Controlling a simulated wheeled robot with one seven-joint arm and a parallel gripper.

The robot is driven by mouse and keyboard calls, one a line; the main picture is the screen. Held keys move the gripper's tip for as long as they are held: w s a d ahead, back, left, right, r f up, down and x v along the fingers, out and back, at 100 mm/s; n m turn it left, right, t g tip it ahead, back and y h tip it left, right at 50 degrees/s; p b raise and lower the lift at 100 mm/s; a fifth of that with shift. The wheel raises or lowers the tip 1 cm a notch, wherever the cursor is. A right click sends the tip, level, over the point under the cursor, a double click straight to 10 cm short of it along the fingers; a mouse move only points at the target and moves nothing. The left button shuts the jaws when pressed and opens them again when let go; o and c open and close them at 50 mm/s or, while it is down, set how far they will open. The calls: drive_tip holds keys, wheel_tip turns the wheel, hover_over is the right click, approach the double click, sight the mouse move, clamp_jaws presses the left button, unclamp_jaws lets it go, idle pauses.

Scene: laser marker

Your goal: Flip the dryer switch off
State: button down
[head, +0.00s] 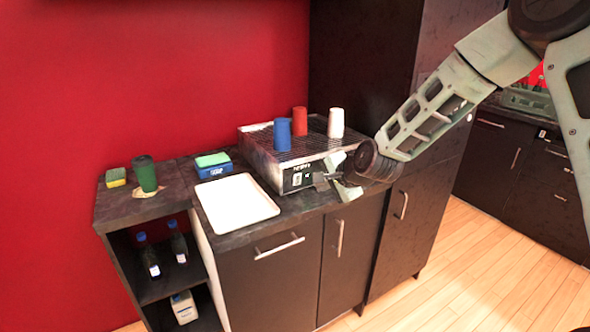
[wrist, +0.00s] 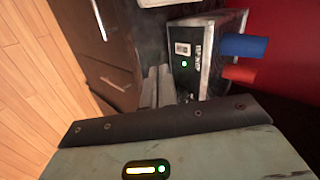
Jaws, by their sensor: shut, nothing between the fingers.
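The dryer (head: 262,158) is a dark box with a grille top on the counter. In the wrist view the dryer (wrist: 215,75) appears sideways, with a small pale switch (wrist: 183,49) on its front panel and a lit green light (wrist: 184,64) beside it. In the head view the switch (head: 297,179) is small on the front face; which way it is set I cannot tell. My gripper (head: 326,180) is in front of the right part of the dryer's front face. In the wrist view its fingers (wrist: 157,76) are together and empty, off to the side of the switch.
Blue (head: 282,134), red (head: 299,121) and white (head: 336,122) cups stand on the dryer. Left of it are a white tray (head: 236,202), a blue box (head: 213,168) and a green cup (head: 145,174). A tall dark cabinet (head: 365,60) stands behind.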

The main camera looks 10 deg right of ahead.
drive_tip(key=shift+w+d+m+t, duration=0.3)
drive_tip(key=shift+w+d+m, duration=0.55)
drive_tip(key=shift+w, duration=0.35)
drive_tip(key=p, duration=0.3)
approach(298, 180)
drive_tip(key=f, duration=0.4)
drive_tip(key=shift+w+a, duration=0.15)
drive_tip(key=shift+a, duration=0.15)
drive_tip(key=shift+w+a+r+p, duration=0.2)
drive_tip(key=shift+w+p, duration=0.25)
drive_tip(key=shift+w, duration=0.15)
drive_tip(key=shift+w+a+r+p, duration=0.1)
drive_tip(key=shift+w+a+p, duration=0.05)
drive_tip(key=shift+w+p, duration=0.35)
drive_tip(key=shift+w+a, duration=0.2)
drive_tip(key=shift+w, duration=0.6)
drive_tip(key=shift+w+f, duration=0.1)
drive_tip(key=shift+w, duration=0.05)
